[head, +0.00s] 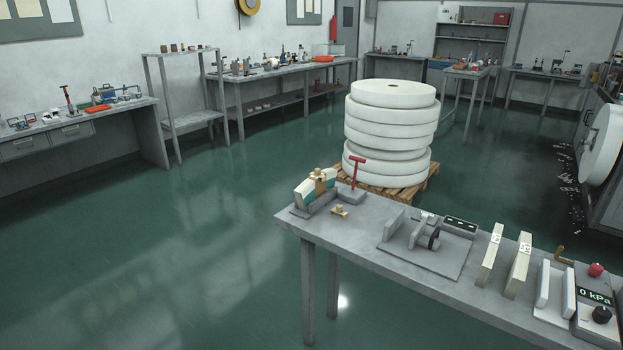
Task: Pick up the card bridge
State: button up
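A small tan piece (340,211) lies on the grey bench (375,235) near its left end. It may be the card bridge, but it is too small to be sure. Behind it to the left stands a cream and teal block (303,194) in a grey holder, with a tan clip-like part (320,181) over its top. I cannot tell whether that part is the card bridge. My gripper is not in view.
A red T-handle (357,161) stands behind the small piece. A grey fixture (420,238), two upright cream slabs (490,254) and a gauge reading 0 kPa (594,297) occupy the bench further right. Stacked white rolls (390,128) stand behind. Green floor (200,270) is clear at left.

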aim_at(317, 170)
jog(key=u, duration=0.2)
jog(key=k, duration=0.55)
jog(key=u, duration=1)
jog(key=k, duration=0.8)
jog(key=u, duration=0.6)
jog(key=i, duration=1.05)
jog(key=z, duration=0.8)
jog(key=i, duration=1.25)
jog(key=z, duration=0.35)
